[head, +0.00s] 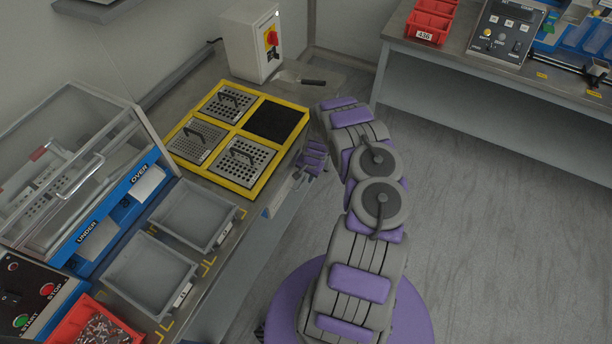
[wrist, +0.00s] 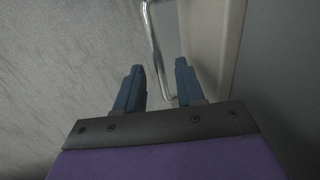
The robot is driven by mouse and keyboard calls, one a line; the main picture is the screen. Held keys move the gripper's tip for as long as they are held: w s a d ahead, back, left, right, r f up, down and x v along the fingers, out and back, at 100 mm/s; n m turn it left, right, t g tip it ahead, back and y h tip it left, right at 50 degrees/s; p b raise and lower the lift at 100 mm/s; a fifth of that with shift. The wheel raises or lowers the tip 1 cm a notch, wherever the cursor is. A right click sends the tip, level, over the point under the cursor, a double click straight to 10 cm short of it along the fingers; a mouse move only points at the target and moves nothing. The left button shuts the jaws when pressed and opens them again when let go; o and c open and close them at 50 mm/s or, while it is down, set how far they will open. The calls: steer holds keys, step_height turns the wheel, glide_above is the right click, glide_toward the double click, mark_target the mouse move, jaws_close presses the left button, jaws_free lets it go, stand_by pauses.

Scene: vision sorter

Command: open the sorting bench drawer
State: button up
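The sorting bench (head: 240,225) runs along the left of the head view. Its drawer shows at the bench's right side as a small pale front (head: 278,197), partly hidden near my gripper (head: 306,168). In the wrist view the pale drawer front (wrist: 214,45) fills the upper right, with a metal bar handle (wrist: 153,45) standing off it. My gripper (wrist: 160,68) is open there, its two blue fingers apart.
On the bench are a yellow frame with perforated plates (head: 240,133), two grey trays (head: 152,275), a clear-covered machine (head: 75,165) and a white box with a red knob (head: 250,42). Another bench (head: 480,65) stands at the upper right. The grey floor (head: 500,220) between is clear.

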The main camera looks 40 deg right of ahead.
jaws_close()
stand_by(0.6)
